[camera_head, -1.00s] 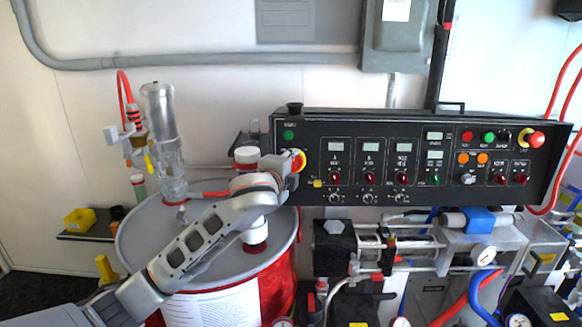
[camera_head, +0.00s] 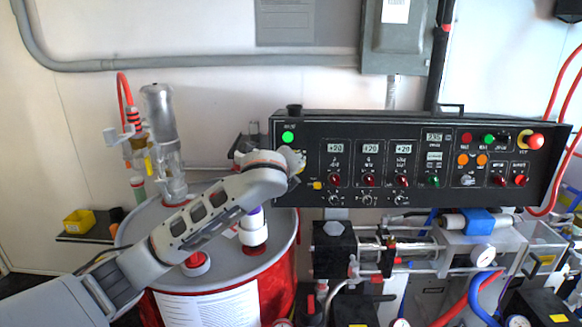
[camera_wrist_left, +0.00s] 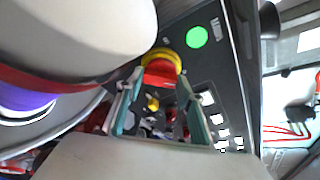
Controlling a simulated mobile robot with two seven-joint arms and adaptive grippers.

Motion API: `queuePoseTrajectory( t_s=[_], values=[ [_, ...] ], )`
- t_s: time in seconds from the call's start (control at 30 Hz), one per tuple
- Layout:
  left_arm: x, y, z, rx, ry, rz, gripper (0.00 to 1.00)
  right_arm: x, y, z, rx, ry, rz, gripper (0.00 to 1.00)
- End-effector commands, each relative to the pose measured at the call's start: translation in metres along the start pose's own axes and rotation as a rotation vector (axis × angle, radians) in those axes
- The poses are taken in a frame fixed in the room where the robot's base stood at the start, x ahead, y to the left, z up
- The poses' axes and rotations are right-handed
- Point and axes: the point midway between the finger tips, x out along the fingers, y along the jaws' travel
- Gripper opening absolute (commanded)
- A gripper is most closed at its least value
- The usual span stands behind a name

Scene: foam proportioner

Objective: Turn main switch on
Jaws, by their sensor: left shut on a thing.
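The main switch is a red knob (camera_wrist_left: 160,73) on a yellow ring (camera_wrist_left: 163,57), at the left end of the black control panel (camera_head: 450,200). In the head view my left gripper (camera_head: 297,163) covers it. In the left wrist view the fingers of my left gripper (camera_wrist_left: 158,90) are on either side of the red knob, shut on it. The green lamp (camera_head: 288,137) above the switch is lit, and it also shows in the left wrist view (camera_wrist_left: 197,37). Several panel displays (camera_head: 370,148) show lit digits. My right gripper is not in view.
A red drum with a grey lid (camera_head: 135,226) stands below my left arm, with a clear pump tube (camera_head: 165,135) rising from it. Red and black knobs line the panel. A red-and-yellow emergency button (camera_head: 535,141) sits at its right end. Pipes and hoses crowd below.

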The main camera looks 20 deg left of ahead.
Motion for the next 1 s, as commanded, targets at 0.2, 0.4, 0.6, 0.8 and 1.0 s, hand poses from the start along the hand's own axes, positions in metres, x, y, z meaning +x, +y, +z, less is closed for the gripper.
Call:
queuePoseTrajectory(
  t_s=[0.2, 0.4, 0.6, 0.8, 1.0],
  values=[
    [0.0001, 0.0001, -0.0001, 0.022, 0.000, 0.006, 0.16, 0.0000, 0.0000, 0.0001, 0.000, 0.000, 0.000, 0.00],
    [0.0001, 0.0002, -0.0002, 0.023, 0.000, 0.006, 0.16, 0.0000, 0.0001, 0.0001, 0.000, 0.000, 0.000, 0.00],
    [0.0001, 0.0002, -0.0002, 0.023, 0.000, 0.006, 0.54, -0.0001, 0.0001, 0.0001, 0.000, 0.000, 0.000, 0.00],
    [0.0001, 0.0001, -0.0002, 0.021, 0.000, 0.006, 0.54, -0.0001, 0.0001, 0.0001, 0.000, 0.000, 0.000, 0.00],
    [-0.0026, -0.0001, -0.0004, 0.021, 0.001, 0.005, 0.54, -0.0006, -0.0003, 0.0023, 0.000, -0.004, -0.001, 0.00]
  ],
)
